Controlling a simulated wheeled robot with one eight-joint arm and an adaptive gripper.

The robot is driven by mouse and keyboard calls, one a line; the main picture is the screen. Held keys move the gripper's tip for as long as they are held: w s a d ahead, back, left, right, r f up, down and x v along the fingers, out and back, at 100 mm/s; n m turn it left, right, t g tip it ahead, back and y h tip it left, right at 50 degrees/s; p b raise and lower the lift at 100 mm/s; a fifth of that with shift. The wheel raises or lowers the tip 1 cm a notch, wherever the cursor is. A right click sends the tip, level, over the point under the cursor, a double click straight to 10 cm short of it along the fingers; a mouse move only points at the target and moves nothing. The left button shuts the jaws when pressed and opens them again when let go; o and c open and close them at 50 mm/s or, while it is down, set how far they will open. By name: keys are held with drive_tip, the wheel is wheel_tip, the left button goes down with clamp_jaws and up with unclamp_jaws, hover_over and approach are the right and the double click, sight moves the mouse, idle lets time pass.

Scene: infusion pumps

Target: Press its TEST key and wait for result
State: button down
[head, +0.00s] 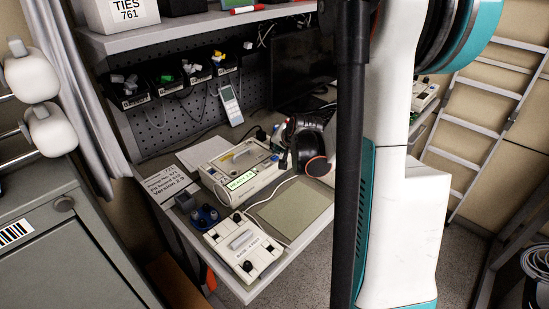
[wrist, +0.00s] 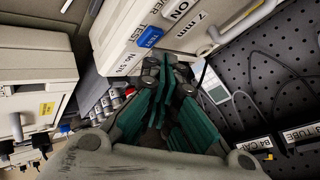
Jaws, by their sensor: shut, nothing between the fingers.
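A pale box-shaped device (head: 240,172) with a lit green display (head: 241,180) stands on the bench in the head view; the display seems to read READY. In the wrist view a pale device (wrist: 190,25) fills the top, turned in the picture, with a blue key (wrist: 150,37) beside the printed word TEST. My gripper (wrist: 168,65) has dark tips and teal fingers and is shut and empty. Its tips appear just below the blue key; I cannot tell whether they touch the device. In the head view my gripper is hard to make out among dark arm parts.
A second pale device (head: 245,248) sits at the bench's front edge, beside a blue connector piece (head: 205,215). A flat beige mat (head: 296,208) lies to its right. Behind are a pegboard (head: 185,115) with small bins, a hanging handheld meter (head: 230,104) and a dark monitor (head: 300,70).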

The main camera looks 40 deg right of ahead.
sight(277, 157)
drive_tip(key=shift+f, duration=0.2)
drive_tip(key=shift+f+b, duration=0.25)
drive_tip(key=shift+b, duration=0.25)
drive_tip(key=shift+f+b, duration=0.35)
drive_tip(key=shift+f, duration=0.05)
idle(0.4)
drive_tip(key=shift+r, duration=0.1)
drive_tip(key=shift+r+p, duration=0.6)
drive_tip(key=shift+r, duration=0.15)
drive_tip(key=shift+r, duration=0.15)
drive_tip(key=shift+r+p, duration=1.75)
drive_tip(key=shift+r, duration=0.65)
